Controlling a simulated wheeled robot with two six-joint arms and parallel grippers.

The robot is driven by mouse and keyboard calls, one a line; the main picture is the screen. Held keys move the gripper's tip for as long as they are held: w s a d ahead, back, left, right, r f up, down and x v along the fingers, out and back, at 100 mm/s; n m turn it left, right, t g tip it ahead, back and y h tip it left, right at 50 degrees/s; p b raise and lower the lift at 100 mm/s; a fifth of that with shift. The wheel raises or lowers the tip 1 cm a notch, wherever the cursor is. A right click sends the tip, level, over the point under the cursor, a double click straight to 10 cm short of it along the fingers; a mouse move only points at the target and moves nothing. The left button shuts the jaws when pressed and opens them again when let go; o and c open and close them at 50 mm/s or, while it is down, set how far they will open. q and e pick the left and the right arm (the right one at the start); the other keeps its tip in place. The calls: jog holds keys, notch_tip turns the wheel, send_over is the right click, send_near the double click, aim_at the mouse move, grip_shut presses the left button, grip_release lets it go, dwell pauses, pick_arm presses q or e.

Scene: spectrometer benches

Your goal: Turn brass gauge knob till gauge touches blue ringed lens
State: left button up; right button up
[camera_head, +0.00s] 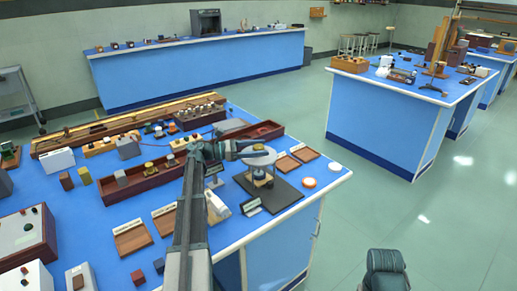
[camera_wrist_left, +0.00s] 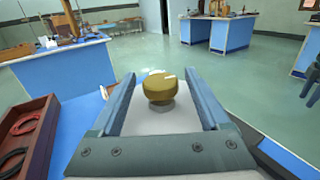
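The brass gauge knob (camera_wrist_left: 160,88) shows in the left wrist view between the two fingers of my left gripper (camera_wrist_left: 160,98). The fingers are apart, with a gap on each side of the knob. A pale surface lies under the knob. In the head view my left gripper (camera_head: 250,150) reaches right over the gauge's pale round disc (camera_head: 264,160); the knob is hard to make out there. The gauge stands on a dark board (camera_head: 278,197). Something blue, likely the blue ringed lens (camera_head: 260,174), is beneath the disc; any gap to the gauge is too small to tell.
A long wooden box (camera_head: 150,181) is to the left; the wrist view shows a box with coiled leads (camera_wrist_left: 32,135). Open floor lies beyond the bench.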

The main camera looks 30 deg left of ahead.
pick_arm(q)
jog(key=shift+a, duration=0.1)
jog(key=v, duration=1.3)
jog(key=shift+s+a, duration=0.2)
jog(key=shift+s, duration=0.1)
